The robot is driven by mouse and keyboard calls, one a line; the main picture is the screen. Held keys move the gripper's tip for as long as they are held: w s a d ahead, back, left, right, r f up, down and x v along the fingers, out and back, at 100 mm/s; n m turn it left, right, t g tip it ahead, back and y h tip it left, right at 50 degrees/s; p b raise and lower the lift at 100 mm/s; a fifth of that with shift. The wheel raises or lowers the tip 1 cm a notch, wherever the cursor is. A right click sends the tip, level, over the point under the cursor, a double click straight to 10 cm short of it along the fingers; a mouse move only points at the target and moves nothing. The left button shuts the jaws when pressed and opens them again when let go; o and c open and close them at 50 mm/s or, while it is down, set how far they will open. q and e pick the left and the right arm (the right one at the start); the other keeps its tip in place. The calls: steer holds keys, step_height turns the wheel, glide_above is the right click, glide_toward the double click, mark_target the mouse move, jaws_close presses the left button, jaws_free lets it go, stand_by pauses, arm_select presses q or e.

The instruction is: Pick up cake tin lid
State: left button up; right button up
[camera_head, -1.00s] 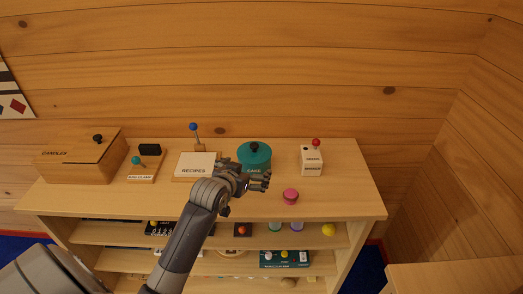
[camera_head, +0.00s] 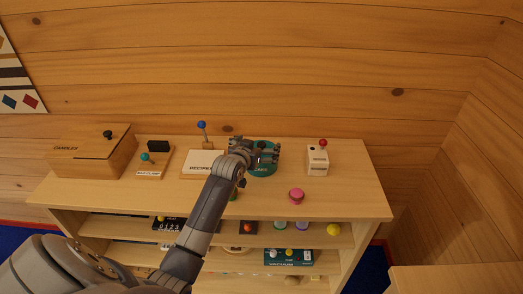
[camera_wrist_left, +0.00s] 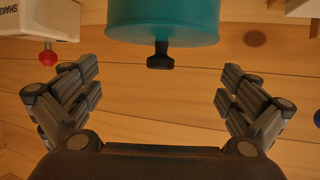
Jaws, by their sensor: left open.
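The cake tin (camera_head: 262,173) is round and teal and stands on the shelf top. My left gripper (camera_head: 268,152) is over it in the head view and hides much of its teal lid. In the left wrist view the lid (camera_wrist_left: 165,28) is at the top centre, upside down in the picture. Its black knob (camera_wrist_left: 159,57) points down between my left gripper's fingers (camera_wrist_left: 157,88). The fingers are spread wide on both sides of the knob, and nothing is held. My right gripper is not in view.
A white shaker box (camera_head: 317,160) with a red-tipped stick stands to the right of the tin. A pink knob (camera_head: 296,195) is in front. A recipes box (camera_head: 197,163), a teal-knobbed lever board (camera_head: 150,168) and a candles box (camera_head: 88,152) stand left.

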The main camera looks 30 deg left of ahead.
mark_target(261, 144)
arm_select(q)
steer(key=shift+p+x, duration=0.35)
steer(key=shift+x, duration=1.75)
steer(key=shift+s+f, duration=0.1)
